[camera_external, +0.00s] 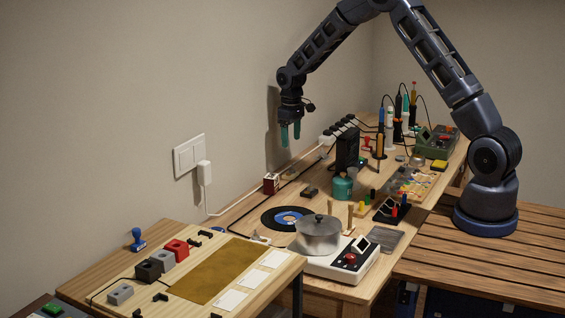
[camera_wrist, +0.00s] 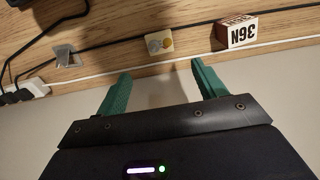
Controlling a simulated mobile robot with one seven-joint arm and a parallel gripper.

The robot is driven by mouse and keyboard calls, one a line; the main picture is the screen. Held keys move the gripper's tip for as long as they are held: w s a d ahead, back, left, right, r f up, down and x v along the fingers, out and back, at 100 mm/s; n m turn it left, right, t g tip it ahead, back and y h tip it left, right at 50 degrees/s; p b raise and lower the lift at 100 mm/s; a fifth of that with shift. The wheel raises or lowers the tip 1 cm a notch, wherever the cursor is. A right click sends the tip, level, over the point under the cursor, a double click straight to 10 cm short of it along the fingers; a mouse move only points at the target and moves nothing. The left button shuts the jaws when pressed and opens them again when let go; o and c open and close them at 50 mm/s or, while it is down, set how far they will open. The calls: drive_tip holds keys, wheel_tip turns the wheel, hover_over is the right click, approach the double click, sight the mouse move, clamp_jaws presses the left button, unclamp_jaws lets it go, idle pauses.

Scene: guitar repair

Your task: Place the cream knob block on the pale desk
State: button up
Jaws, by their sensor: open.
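The cream knob block (camera_wrist: 159,43) lies on the wooden workbench in the wrist view, with a yellowish round part and a grey one on its face. It sits beyond my fingertips, roughly between their lines, and is not touched. I cannot pick it out surely in the external view. My gripper (camera_external: 291,134) hangs with its green fingers down near the wall, above the workbench's back edge. In the wrist view my gripper (camera_wrist: 157,75) is open and empty. The pale desk (camera_external: 145,284) is in the left foreground, with grey, black and red blocks on it.
A lettered red-and-white box (camera_wrist: 237,30) stands right of the cream block. A grey piece (camera_wrist: 66,56) and a power strip (camera_wrist: 22,93) are to the left. On the workbench are a pot (camera_external: 318,236) and a record (camera_external: 287,218). A gold mat (camera_external: 217,270) covers much of the pale desk.

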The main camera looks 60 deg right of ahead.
drive_tip(key=s+a+r+t, duration=0.1)
drive_tip(key=s+a+r, duration=0.3)
drive_tip(key=s+r, duration=0.4)
drive_tip(key=s+a+r, duration=0.4)
drive_tip(key=s+r, duration=0.1)
drive_tip(key=r, duration=0.5)
drive_tip(key=s+a+r+t, duration=0.1)
drive_tip(key=s+a+r, duration=0.3)
drive_tip(key=s+r, duration=0.35)
drive_tip(key=s+a+r+t, duration=0.1)
drive_tip(key=s+a, duration=0.1)
drive_tip(key=s, duration=0.7)
drive_tip(key=s+a+r, duration=0.2)
drive_tip(key=s, duration=0.8)
drive_tip(key=s+a+r+t, duration=0.1)
drive_tip(key=s+a+r, duration=0.1)
drive_tip(key=s, duration=0.7)
drive_tip(key=shift+s+a+t, duration=0.2)
drive_tip(key=shift+a+t, duration=0.1)
drive_tip(key=shift+a, duration=0.2)
